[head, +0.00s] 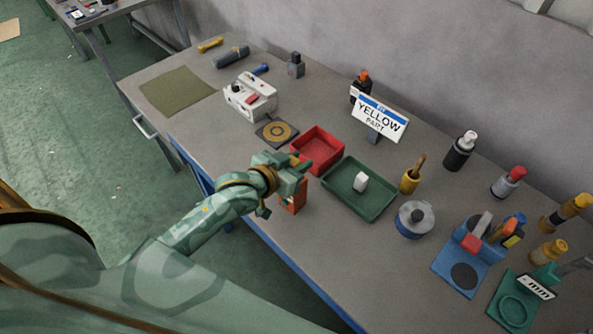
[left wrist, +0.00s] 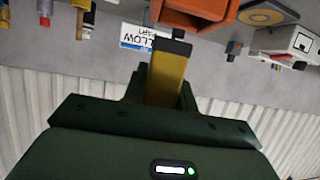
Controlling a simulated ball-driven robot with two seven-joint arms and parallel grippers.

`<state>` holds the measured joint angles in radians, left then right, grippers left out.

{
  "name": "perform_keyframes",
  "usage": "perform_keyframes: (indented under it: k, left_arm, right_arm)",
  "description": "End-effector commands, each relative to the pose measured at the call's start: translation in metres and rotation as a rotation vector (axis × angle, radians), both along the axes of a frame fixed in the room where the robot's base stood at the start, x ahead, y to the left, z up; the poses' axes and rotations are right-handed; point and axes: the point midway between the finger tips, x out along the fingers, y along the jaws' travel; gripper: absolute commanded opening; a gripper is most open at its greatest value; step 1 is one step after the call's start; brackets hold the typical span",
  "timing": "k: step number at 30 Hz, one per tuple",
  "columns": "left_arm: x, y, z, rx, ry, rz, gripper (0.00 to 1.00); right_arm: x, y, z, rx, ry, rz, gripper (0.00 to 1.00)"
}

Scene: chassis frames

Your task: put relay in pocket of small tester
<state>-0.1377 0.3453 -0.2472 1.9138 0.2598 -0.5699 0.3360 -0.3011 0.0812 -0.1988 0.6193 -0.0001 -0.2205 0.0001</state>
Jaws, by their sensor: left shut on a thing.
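My left gripper (head: 290,186) is at the front edge of the bench, left of the green tray. It is shut on an orange block (head: 294,200), partly hidden by the gripper. In the left wrist view an orange, box-like thing (left wrist: 207,9) shows at the fingertips, cut off by the top edge. A small white block (head: 360,181) stands in the green tray (head: 345,204). A white device with a knob and a red part (head: 250,97) stands behind and left of the gripper. I cannot tell which thing is the relay or the small tester. My right gripper is out of view.
A red tray (head: 318,144) is just behind the gripper. A yellow-ringed dark plate (head: 277,133) lies behind it. A "YELLOW PART" sign (head: 380,117) stands at the back. A round grey-blue container (head: 415,219), bottles and stands fill the right. An olive mat (head: 177,90) lies left.

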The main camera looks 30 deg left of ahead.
Motion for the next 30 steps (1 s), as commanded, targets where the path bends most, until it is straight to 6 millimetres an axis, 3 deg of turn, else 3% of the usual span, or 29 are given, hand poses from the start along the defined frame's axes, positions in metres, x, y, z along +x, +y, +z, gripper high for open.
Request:
perform_keyframes:
  k: [9,20,21,23,30]
  left_arm:
    - [0.006,0.006,-0.040,0.000,0.000,0.000,0.05]
    - [0.006,0.006,-0.043,0.000,0.000,0.000,0.05]
    - [0.006,0.006,-0.043,0.001,0.000,0.000,0.36]
    - [0.006,0.005,-0.043,0.000,0.000,0.000,0.49]
    - [0.006,0.006,-0.042,0.000,0.000,0.000,0.49]
  right_arm:
    - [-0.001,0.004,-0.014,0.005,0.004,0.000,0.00]
    - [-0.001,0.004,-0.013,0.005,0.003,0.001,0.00]
    - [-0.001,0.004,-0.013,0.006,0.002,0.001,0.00]
    - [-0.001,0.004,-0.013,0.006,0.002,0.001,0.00]
    - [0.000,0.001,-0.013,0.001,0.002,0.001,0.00]
